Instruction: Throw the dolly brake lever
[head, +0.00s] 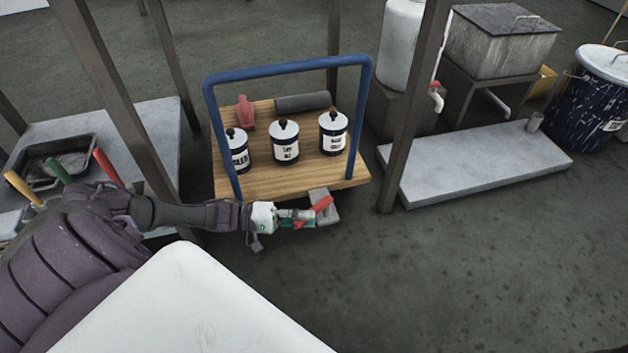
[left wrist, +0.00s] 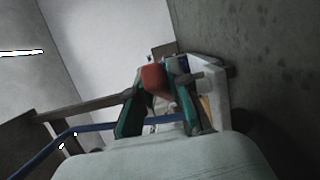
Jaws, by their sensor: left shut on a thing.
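The dolly (head: 255,187) has a wooden deck and a blue tube handle (head: 290,68). Its brake lever (head: 323,206) has a red grip and sits by a grey bracket (head: 326,213) at the deck's front edge. My left gripper (head: 306,215) reaches in from the left and is shut on the lever, just in front of the deck. In the left wrist view the red grip (left wrist: 153,79) shows between the green-sided fingers of my left gripper (left wrist: 160,105). The gripper partly hides the lever's lower part. My right gripper is not in view.
Several things stand on the deck: lidded enamel canisters (head: 285,143), a red object (head: 245,112) and a dark roll (head: 302,102). Dark posts (head: 412,105) rise on both sides. A low grey slab (head: 475,165) lies right. The floor in front of the dolly is clear.

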